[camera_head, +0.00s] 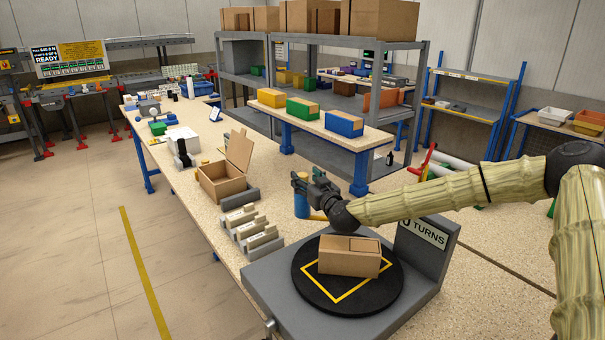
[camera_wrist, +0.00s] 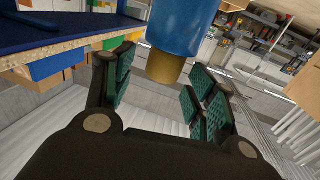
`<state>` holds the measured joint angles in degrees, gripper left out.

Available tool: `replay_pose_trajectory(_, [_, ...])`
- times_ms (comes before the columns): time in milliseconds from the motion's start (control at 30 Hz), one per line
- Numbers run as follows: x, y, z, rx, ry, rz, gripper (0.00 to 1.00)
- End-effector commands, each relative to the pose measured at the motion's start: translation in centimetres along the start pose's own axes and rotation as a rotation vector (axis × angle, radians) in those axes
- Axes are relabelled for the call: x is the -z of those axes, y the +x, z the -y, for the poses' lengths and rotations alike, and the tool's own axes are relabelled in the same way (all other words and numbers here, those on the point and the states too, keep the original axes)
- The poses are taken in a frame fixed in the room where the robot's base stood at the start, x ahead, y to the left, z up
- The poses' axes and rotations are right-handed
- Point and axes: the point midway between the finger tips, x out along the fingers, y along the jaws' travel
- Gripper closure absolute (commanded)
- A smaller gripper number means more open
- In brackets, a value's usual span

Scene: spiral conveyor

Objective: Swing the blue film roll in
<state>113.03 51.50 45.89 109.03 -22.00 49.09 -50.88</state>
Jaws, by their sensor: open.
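The blue film roll (camera_head: 301,200) stands upright at the table's right edge, behind the turntable; my gripper partly hides it. In the wrist view the blue film roll (camera_wrist: 186,22) is at top centre, with its brown-yellow core end (camera_wrist: 165,66) pointing down between the finger pads. My gripper (camera_head: 304,181) is open beside the roll, with its fingers (camera_wrist: 163,92) spread to either side of the core. I cannot tell whether any pad touches it. A closed brown carton (camera_head: 347,262) sits on the black turntable (camera_head: 311,293).
A grey base (camera_head: 274,305) carries the turntable, with an upright sign panel (camera_head: 423,238) at its right. An open carton (camera_head: 222,187) and pale blocks (camera_head: 251,229) lie left of my gripper. Coloured bins (camera_head: 302,107) stand on a table beyond. Floor at left is clear.

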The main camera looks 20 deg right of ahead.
Motion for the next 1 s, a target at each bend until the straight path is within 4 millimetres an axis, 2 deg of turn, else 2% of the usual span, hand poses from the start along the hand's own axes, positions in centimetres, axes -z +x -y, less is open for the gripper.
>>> replay_pose_trajectory(100, [0.1,1.3,0.1,0.002,0.000,0.001,0.44])
replay_pose_trajectory(300, [0.1,2.5,0.2,0.002,0.001,0.000,0.44])
replay_pose_trajectory(667, [0.0,2.8,0.1,0.002,0.001,0.000,0.44])
replay_pose_trajectory(900, [0.0,2.8,0.1,0.002,0.001,0.000,0.85])
replay_pose_trajectory(1000, [0.0,2.8,0.1,0.001,0.001,0.000,1.00])
